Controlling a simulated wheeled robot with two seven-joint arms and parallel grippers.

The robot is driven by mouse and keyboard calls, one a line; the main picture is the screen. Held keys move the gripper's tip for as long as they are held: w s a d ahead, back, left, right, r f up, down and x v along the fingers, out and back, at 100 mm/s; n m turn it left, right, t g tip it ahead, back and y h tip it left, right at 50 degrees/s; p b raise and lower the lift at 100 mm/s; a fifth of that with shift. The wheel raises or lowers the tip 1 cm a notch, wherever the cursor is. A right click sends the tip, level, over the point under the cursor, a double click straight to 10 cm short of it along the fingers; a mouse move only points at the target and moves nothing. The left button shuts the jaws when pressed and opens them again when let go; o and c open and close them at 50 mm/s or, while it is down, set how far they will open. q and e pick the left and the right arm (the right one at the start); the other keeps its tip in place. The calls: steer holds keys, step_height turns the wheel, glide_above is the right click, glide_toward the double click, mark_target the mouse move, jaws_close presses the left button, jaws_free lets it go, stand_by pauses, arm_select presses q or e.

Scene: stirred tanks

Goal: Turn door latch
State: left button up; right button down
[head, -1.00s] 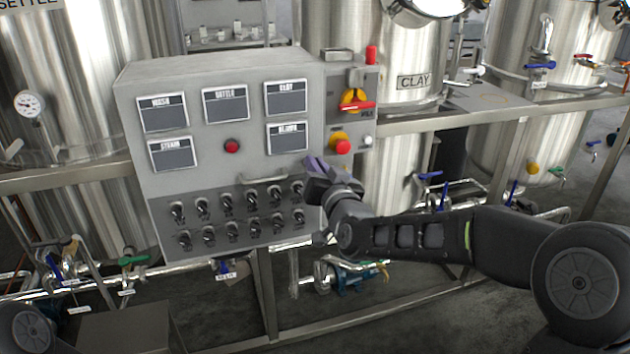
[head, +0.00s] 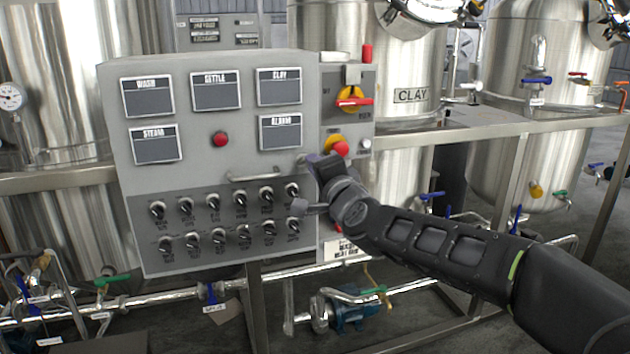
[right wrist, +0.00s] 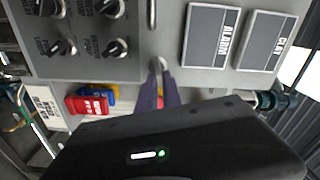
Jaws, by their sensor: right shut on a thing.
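The grey control cabinet (head: 190,75) has a door with labelled screens and rows of black knobs. My right gripper (head: 312,160) is at the right edge of this door, right of the bar handle (head: 255,175). In the right wrist view, the purple fingers of the right gripper (right wrist: 160,88) are close together, with their tips at a small metallic door latch (right wrist: 158,65). The fingers are shut on the latch and cover part of it. In the head view the gripper hides the latch. My left gripper is not in view.
A red mushroom button (head: 340,149) and a yellow-red rotary switch (head: 351,99) sit on the side panel just above the gripper. Steel tanks stand behind. A horizontal frame rail (head: 480,132) runs right of the cabinet. Pipes and a pump (head: 350,312) lie below.

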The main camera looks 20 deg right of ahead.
steer(key=shift+f+m+b, duration=0.2)
steer(key=shift+m+b, duration=0.85)
steer(key=shift+m, duration=0.45)
steer(key=c, duration=1.5)
jaws_free()
steer(key=s, duration=0.7)
steer(key=shift+s+d, duration=0.25)
steer(key=shift+s, duration=0.1)
